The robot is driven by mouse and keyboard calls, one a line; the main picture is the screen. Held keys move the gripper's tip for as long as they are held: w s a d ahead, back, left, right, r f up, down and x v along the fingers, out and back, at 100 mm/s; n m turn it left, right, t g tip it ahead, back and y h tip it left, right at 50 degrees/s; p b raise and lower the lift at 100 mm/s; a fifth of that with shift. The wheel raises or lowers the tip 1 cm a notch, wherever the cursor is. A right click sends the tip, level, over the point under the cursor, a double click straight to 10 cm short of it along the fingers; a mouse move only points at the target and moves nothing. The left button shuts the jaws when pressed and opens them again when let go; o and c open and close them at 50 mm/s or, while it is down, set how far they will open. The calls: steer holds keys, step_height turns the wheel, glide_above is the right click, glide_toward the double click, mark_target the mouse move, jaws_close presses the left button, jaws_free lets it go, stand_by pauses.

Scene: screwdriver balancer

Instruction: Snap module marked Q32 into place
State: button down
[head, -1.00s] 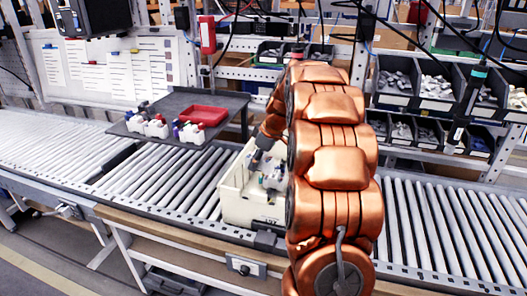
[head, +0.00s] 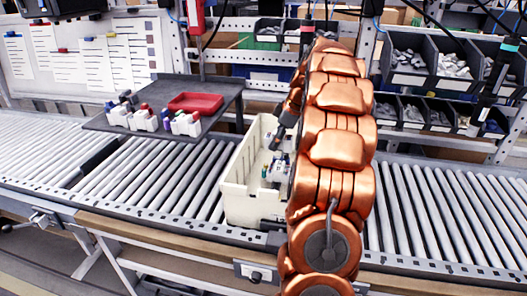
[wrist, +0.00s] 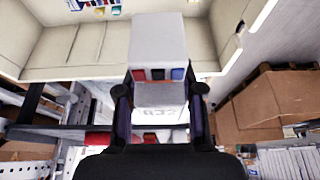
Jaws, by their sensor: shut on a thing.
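My gripper (wrist: 161,98) is shut on a pale grey-white module (wrist: 157,48), which shows red, dark and blue parts on one face. Dark lettering below them reads something like Q32, blurred. In the head view, my gripper (head: 280,132) is at the cream bin (head: 247,187) on the conveyor, partly hidden by my copper arm. Small white and blue parts (head: 276,167) show inside the bin below it; I cannot tell which is the held module. In the wrist view, the bin wall (wrist: 60,60) lies beyond the module, with coloured pieces (wrist: 95,5) at the top edge.
A dark shelf (head: 222,107) left of the bin carries a red tray (head: 196,102) and several white modules with coloured tops (head: 143,118). Parts bins (head: 408,68) stand at the back right. The conveyor rollers (head: 160,180) left of the bin are clear.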

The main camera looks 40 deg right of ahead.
steer(key=shift+d+b+x, duration=0.1)
steer(key=shift+b+x, duration=0.3)
steer(key=shift+x, duration=0.4)
steer(key=shift+d+b+x, duration=0.15)
steer(key=shift+b+x, duration=0.2)
steer(key=shift+x, duration=0.45)
steer(key=shift+w+f, duration=0.2)
steer(key=shift+f, duration=5.3)
step_height(320, 180, down, 3)
steer(key=shift+r+b, duration=0.1)
steer(key=shift+b, duration=0.2)
steer(key=shift+f+b, duration=1.4)
steer(key=shift+b, duration=0.05)
steer(key=shift+s+b, duration=0.1)
steer(key=shift+b, duration=0.5)
steer(key=shift+f+b, duration=0.45)
steer(key=shift+b, duration=0.25)
